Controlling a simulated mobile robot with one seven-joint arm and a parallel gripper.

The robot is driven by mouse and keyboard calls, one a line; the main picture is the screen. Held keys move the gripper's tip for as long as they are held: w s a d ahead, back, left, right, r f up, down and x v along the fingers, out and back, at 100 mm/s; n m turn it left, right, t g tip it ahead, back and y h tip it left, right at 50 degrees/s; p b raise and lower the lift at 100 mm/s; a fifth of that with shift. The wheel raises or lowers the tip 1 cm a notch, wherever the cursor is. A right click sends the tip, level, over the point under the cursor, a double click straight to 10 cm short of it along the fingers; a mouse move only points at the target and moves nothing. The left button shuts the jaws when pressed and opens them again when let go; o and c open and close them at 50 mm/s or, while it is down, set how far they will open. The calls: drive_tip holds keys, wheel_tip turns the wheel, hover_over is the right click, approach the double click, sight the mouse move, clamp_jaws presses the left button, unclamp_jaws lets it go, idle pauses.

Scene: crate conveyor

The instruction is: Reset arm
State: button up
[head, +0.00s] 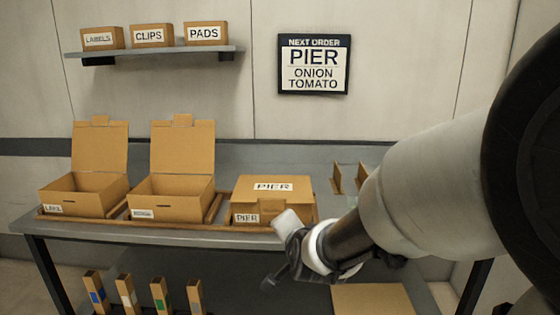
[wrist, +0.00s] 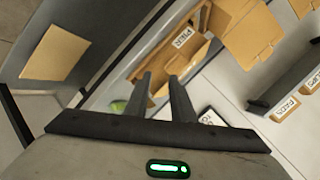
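My gripper (head: 276,272) hangs in front of the table, low and just in front of the closed box labelled PIER (head: 272,186). In the wrist view its two dark fingers (wrist: 160,77) stand apart with nothing between them, so it is open and empty. My arm comes in from the right side of the head view. The PIER box has its lid down and stands at the right of a wooden rack; part of it also shows beyond the fingers in the wrist view (wrist: 190,50).
Two open, lid-up boxes, left (head: 85,195) and middle (head: 172,200), stand on the table (head: 60,232). Dividers (head: 338,178) are partly hidden behind my arm. Several upright cartons (head: 160,295) stand below. A shelf (head: 150,53) and order sign (head: 314,65) hang behind.

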drive_tip(key=s+d+r+n+g+h, duration=0.1)
drive_tip(key=s+d+n+g, duration=0.2)
drive_tip(key=s, duration=0.6)
drive_tip(key=s+d+r+n+g, duration=0.1)
drive_tip(key=s+d+r+n, duration=0.1)
drive_tip(key=s+d+n, duration=0.45)
drive_tip(key=s+d+r+n+g+h, duration=0.1)
drive_tip(key=s+d+g, duration=0.15)
drive_tip(key=s, duration=0.75)
wheel_tip(320, 180, up, 20)
drive_tip(key=p, duration=2)
drive_tip(key=shift+r, duration=0.25)
drive_tip(key=shift+m, duration=0.25)
